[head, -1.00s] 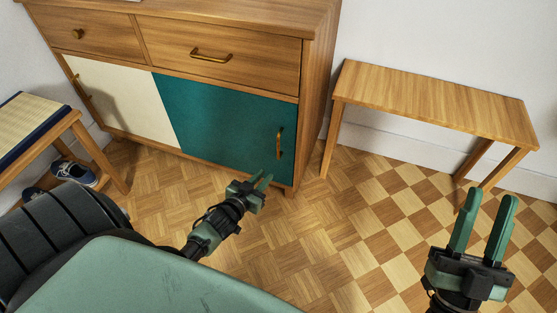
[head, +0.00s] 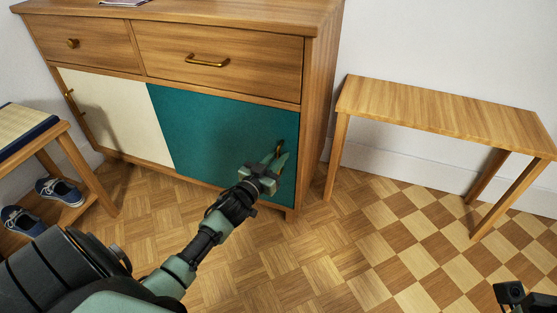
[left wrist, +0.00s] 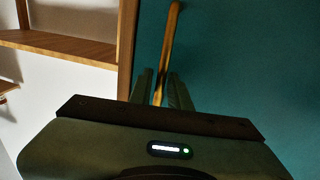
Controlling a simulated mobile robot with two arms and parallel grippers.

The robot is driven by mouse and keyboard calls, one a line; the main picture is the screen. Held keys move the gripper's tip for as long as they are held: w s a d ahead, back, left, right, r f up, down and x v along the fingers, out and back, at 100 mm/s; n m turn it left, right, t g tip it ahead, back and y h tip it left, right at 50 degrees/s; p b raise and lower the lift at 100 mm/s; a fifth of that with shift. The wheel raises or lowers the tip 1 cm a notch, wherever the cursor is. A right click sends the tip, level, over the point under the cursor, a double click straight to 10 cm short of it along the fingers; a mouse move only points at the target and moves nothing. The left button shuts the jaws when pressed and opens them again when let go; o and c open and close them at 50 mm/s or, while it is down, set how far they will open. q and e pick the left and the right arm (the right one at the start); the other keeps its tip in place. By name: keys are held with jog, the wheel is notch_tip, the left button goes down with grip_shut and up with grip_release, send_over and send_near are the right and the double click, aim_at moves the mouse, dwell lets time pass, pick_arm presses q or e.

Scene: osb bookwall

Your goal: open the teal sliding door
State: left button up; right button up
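The teal sliding door (head: 215,130) fills the right part of the cabinet's lower front, beside a cream door (head: 115,115). Its upright brass handle (head: 279,147) is near the door's right edge. My left gripper (head: 275,162) is at the handle, its two fingers apart. In the left wrist view the handle (left wrist: 172,40) runs down between the fingers (left wrist: 161,90), with small gaps seeming to show on both sides. The teal door (left wrist: 235,60) fills the right of that view. My right gripper shows only as a dark part (head: 512,294) at the lower right; its fingers are out of view.
The wooden cabinet (head: 320,90) has two drawers above the doors. A narrow wooden table (head: 450,115) stands to the right. A bench (head: 75,150) with shoes (head: 55,190) on its lower shelf stands at the left. The parquet floor (head: 330,250) in front is clear.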

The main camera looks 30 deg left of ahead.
pick_arm(q)
jog(key=shift+w, duration=0.15)
grip_shut()
dwell(1.4)
